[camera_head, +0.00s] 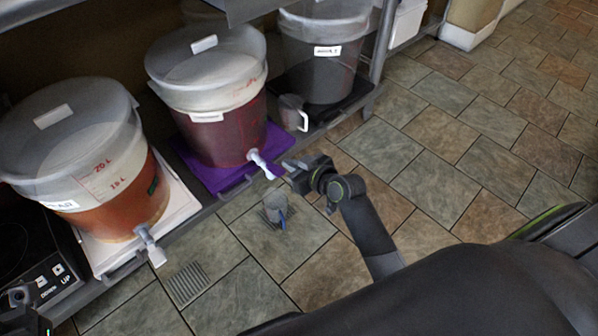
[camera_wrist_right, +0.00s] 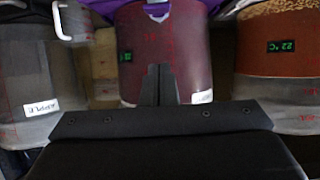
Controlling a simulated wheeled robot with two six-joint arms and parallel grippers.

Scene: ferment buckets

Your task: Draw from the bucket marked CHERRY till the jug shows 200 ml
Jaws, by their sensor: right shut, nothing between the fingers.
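A bucket of dark red liquid (camera_head: 222,130) stands on a purple mat, its white tap (camera_head: 258,160) pointing forward. I cannot read CHERRY on any label; the red bucket's label (camera_wrist_right: 202,97) is too blurred. A small clear jug with a blue handle (camera_head: 274,207) stands on a floor grate below and in front of this tap. A second jug, with a white handle (camera_head: 291,112), stands on the shelf right of the red bucket. My right gripper (camera_head: 285,167) is shut and empty, just right of the tap. A dark part at the lower left corner may be my left gripper (camera_head: 20,297).
An amber bucket (camera_head: 120,205) with a tap stands at left on a pale board. A grey bucket (camera_head: 318,70), labelled APPLE in the wrist view (camera_wrist_right: 40,106), stands at the back right. A hob panel (camera_head: 50,282) lies lower left. Tiled floor at right is clear.

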